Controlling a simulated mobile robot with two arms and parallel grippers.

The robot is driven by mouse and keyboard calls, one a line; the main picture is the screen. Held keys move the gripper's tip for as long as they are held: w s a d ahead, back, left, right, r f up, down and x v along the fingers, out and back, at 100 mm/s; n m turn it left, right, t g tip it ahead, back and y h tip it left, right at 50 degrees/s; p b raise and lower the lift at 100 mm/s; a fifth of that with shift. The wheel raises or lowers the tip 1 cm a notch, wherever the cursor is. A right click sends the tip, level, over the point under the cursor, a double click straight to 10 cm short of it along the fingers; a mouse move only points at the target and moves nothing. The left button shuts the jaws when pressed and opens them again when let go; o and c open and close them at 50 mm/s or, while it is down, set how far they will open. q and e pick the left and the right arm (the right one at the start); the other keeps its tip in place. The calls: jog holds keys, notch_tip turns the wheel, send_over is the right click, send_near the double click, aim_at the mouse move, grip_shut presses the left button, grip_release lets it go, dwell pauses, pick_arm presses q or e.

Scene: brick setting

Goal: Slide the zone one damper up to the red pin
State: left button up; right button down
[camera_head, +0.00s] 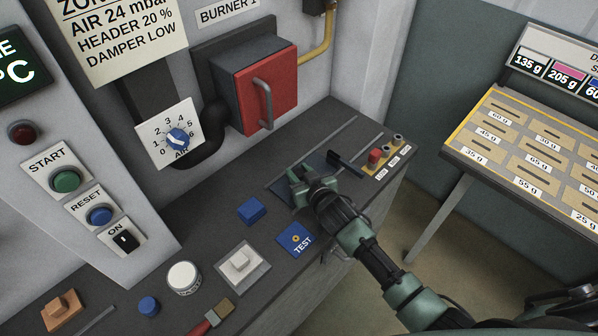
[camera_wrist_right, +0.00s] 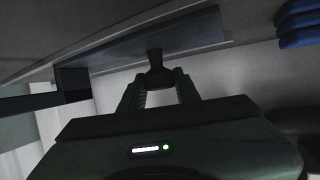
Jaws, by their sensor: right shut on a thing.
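The zone one damper looks to be the flat blue-grey plate (camera_head: 284,187) between two rails on the dark bench top. A black bar (camera_head: 346,163) stands at its right end. The red pin (camera_head: 375,156) stands on a yellow labelled strip, a short gap right of the bar. My right gripper (camera_head: 298,186) is over the left part of the plate. In the right wrist view its fingers (camera_wrist_right: 159,88) are shut on a dark knob (camera_wrist_right: 155,58) joined to the plate (camera_wrist_right: 165,42). The gripper hides the knob in the head view. My left gripper is not in view.
A blue block (camera_head: 251,210) and a blue TEST plate (camera_head: 296,239) lie left of and below my right gripper. The burner box (camera_head: 262,85) with its red door is behind. Other pins (camera_head: 397,140) stand beside the red one. A slotted weight rack (camera_head: 530,150) stands at right.

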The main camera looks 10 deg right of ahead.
aim_at(313, 161)
jog(key=w+d, duration=0.2)
jog(key=d, duration=0.2)
jog(key=shift+w+d+r, duration=0.1)
jog(key=shift+w, duration=0.3)
jog(key=shift+w+d, duration=0.2)
jog(key=shift+d, duration=0.15)
jog(key=c, duration=1)
grip_release()
jog(key=shift+c, duration=0.2)
jog(key=shift+b+v, duration=0.35)
jog(key=shift+v, duration=3.6)
